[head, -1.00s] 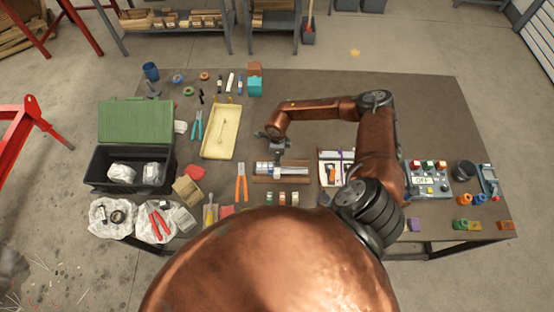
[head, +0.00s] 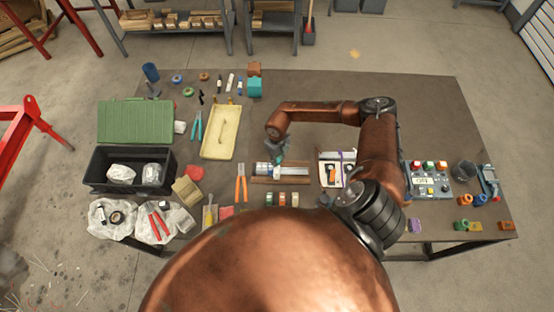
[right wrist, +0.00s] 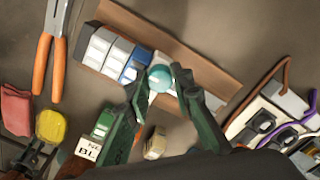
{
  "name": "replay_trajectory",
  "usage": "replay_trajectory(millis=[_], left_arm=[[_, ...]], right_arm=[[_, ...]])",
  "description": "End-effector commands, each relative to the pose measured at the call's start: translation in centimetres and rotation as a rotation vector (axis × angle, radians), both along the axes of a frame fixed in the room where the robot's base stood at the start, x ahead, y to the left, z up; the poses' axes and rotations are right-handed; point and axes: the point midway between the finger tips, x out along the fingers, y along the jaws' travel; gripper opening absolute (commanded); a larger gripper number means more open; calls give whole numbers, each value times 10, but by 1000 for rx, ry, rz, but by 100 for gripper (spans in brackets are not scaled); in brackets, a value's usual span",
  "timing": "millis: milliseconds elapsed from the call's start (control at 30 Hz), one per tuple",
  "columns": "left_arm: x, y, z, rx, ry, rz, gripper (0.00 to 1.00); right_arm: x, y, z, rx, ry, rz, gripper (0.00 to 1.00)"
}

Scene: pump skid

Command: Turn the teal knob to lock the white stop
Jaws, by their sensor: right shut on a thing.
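The teal knob (right wrist: 160,77) shows in the right wrist view, on a row of white, grey and blue blocks on a brown wooden base (right wrist: 205,62). My right gripper (right wrist: 158,83) is shut on the knob, with one dark green finger on either side of it. In the head view the right gripper (head: 279,158) reaches down over the rail assembly (head: 295,171) at the middle of the table. A white part (right wrist: 168,88) lies right beside and under the knob, partly hidden by the fingers; I cannot tell whether it is the stop. My left gripper is not in view.
Orange-handled pliers (head: 241,185) lie left of the rail. A white tray with cables (head: 335,178) stands at its right. Several small coloured blocks sit in front. A yellow tray (head: 221,132) lies behind left; the table behind my right arm is clear.

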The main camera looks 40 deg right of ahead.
Motion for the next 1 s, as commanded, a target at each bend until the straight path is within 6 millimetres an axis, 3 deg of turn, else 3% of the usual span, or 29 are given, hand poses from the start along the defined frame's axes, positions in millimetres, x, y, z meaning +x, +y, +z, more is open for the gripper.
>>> replay_trajectory(millis=[567, 600, 833, 1000], left_arm=[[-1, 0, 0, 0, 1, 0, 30], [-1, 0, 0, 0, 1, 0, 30], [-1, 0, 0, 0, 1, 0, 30], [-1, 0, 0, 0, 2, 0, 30]], right_arm=[[4, -1, 3, -1, -8, -36, 0], [4, -1, 3, -1, -8, -36, 22], [2, -1, 1, -1, -4, -35, 38], [1, 0, 1, -1, -3, -34, 39]])
